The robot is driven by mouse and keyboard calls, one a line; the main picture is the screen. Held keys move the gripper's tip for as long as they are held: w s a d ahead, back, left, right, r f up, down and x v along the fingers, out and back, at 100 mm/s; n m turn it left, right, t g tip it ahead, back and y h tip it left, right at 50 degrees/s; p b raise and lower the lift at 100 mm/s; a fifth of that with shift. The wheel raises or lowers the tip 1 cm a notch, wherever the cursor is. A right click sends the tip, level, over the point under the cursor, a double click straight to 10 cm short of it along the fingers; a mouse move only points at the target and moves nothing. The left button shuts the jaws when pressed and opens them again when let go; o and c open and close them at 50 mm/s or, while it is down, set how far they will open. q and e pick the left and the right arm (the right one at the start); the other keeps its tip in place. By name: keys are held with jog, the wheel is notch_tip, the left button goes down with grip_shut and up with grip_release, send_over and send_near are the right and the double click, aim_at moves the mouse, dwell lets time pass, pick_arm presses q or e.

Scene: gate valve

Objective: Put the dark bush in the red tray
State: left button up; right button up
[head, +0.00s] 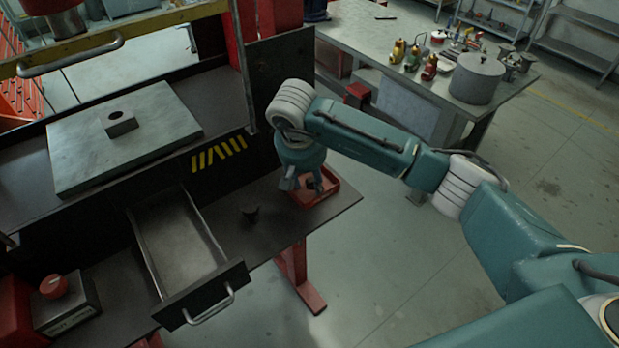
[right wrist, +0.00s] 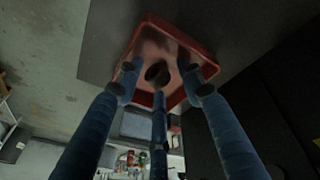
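The red tray (head: 333,188) sits at the right end of the dark bench, and it also shows in the right wrist view (right wrist: 190,36). My right gripper (head: 302,186) is over the tray, pointing down, with its fingers spread. In the right wrist view, a dark round piece (right wrist: 157,72), which looks like the bush, shows against the tray floor between the spread fingers. The two side fingers are apart from it; I cannot tell whether the middle finger touches it. Another small dark piece (head: 250,211) stands on the bench left of the tray. My left gripper is not in view.
An open drawer (head: 181,245) juts out left of the small dark piece. A grey plate with a holed block (head: 121,123) lies on the press bed. A table with a grey pot (head: 476,80) and several bottles stands behind.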

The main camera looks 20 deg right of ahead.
jog(key=shift+r, duration=0.25)
jog(key=shift+a+r, duration=0.1)
jog(key=shift+r, duration=0.2)
jog(key=b+v, duration=0.2)
jog(key=v, duration=0.9)
jog(key=shift+s, duration=0.15)
